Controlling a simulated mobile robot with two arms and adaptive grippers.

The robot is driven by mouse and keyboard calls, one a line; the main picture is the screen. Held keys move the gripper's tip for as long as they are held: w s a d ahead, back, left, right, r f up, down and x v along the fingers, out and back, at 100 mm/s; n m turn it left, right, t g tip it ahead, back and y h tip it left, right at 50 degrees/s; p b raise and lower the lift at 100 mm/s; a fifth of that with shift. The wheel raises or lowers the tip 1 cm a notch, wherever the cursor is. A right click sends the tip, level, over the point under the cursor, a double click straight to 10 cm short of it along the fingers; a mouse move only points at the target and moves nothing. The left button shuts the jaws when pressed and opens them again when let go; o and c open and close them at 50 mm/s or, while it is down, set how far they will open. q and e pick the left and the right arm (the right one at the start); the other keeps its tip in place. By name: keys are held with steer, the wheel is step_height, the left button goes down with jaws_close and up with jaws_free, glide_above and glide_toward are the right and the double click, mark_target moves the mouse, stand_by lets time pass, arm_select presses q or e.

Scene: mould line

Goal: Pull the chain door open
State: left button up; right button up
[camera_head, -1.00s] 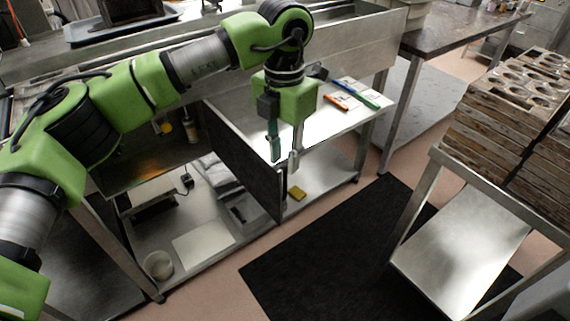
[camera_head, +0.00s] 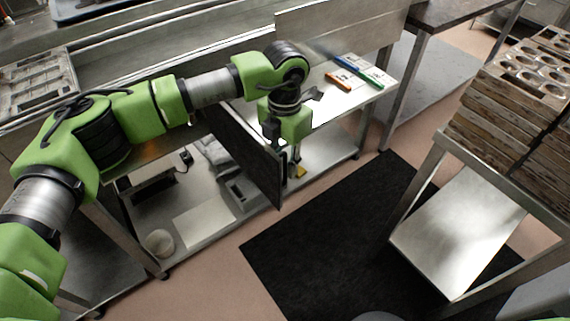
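The door (camera_head: 248,155) is a dark flat panel on the bench's lower compartment. It stands swung out, and the inside shows to its left. I cannot make out a chain. My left gripper (camera_head: 285,156) points down at the door's free upper corner. Its fingers look apart, one to each side of the door's edge. Their tips are partly hidden, and I cannot tell whether they touch the door. My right gripper is not in view.
Inside the compartment are a white sheet (camera_head: 204,218), a grey box (camera_head: 240,192) and a round pot (camera_head: 159,243). Coloured tools (camera_head: 338,81) lie on the bench shelf. A black mat (camera_head: 330,240) covers clear floor. A stand with stacked moulds (camera_head: 500,125) is at the right.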

arm_select(q)
steer(key=shift+f, duration=1.15)
jaws_close()
steer(key=shift+s+a, duration=0.15)
steer(key=shift+a, duration=0.05)
steer(key=s+a+m+b, duration=0.1)
steer(key=s+a+m, duration=0.1)
steer(key=s+a, duration=0.2)
steer(key=shift+s+a+m, duration=0.2)
steer(key=shift+a+m, duration=0.2)
steer(key=shift+a, duration=0.5)
steer(key=shift+r, duration=0.1)
jaws_free()
